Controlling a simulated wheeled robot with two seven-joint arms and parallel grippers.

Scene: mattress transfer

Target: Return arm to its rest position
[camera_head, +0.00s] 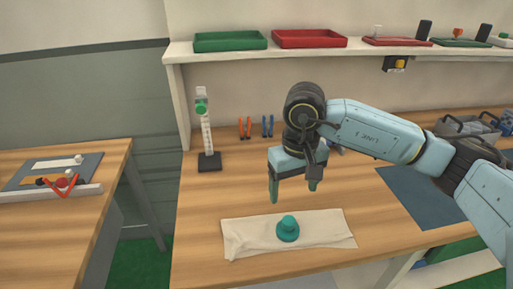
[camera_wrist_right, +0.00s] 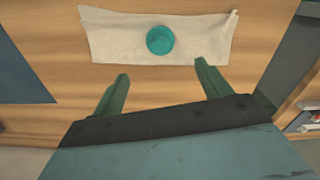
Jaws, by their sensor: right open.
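My right gripper (camera_head: 293,191) hangs over the wooden workbench with its fingers pointing down, open and empty. In the head view it is above and behind a cream cloth (camera_head: 330,230). A teal round object with a knob (camera_head: 288,229) rests on the cloth, apart from the fingers. In the right wrist view the two green fingers (camera_wrist_right: 162,85) are spread, with the teal object (camera_wrist_right: 160,40) beyond them on the cloth (camera_wrist_right: 205,45). My left gripper is not in view.
A white stand with a green light (camera_head: 203,110) is at the bench's back left, with orange and blue pliers (camera_head: 256,126) beside it. A shelf (camera_head: 360,48) with trays runs above. A dark mat (camera_head: 420,195) lies right. A second table (camera_head: 85,220) stands left.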

